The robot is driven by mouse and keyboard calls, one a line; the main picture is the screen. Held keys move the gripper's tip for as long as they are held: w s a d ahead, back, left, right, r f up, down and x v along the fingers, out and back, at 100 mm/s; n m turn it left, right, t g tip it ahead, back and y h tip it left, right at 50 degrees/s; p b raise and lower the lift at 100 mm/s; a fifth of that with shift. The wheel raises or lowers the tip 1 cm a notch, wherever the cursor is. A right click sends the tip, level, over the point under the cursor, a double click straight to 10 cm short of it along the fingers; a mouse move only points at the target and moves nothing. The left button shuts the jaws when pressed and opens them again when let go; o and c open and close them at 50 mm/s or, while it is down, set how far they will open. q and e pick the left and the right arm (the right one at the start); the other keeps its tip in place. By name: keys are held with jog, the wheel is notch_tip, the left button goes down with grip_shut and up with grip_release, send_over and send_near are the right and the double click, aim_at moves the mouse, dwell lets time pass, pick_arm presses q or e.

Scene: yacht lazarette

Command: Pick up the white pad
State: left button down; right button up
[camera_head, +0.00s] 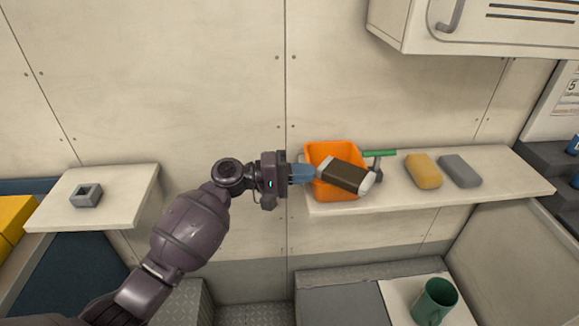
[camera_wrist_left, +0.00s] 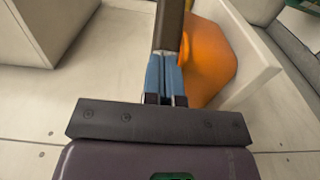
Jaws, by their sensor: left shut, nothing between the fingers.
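My left gripper (camera_head: 312,173) is shut, with its blue fingertips pointing right at a brown block with white ends (camera_head: 345,176). The block lies tilted across the orange bin (camera_head: 319,152), over its front side. In the left wrist view my blue fingers (camera_wrist_left: 166,66) are together, and the brown block (camera_wrist_left: 168,25) extends just beyond their tips. I cannot tell whether they touch it. No separate white pad is clear; the white parts I see are at the block's ends. A yellow pad (camera_head: 423,171) and a grey pad (camera_head: 460,171) lie on the shelf to the right.
The orange bin stands on the white wall shelf (camera_head: 500,188). A green-handled tool (camera_head: 380,153) is beside it. A wall cabinet (camera_head: 470,28) hangs above right. A smaller shelf (camera_head: 125,190) at left holds a grey square holder (camera_head: 86,195). A green mug (camera_head: 436,302) stands lower right.

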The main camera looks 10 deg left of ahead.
pick_arm(q)
jog(key=shift+s+d, duration=0.1)
jog(key=shift+d, duration=0.2)
pick_arm(e)
jog(key=shift+w+d+r, duration=0.15)
jog(key=shift+w+d, duration=0.05)
jog(key=shift+w, duration=0.1)
pick_arm(q)
jog(key=shift+a, duration=0.1)
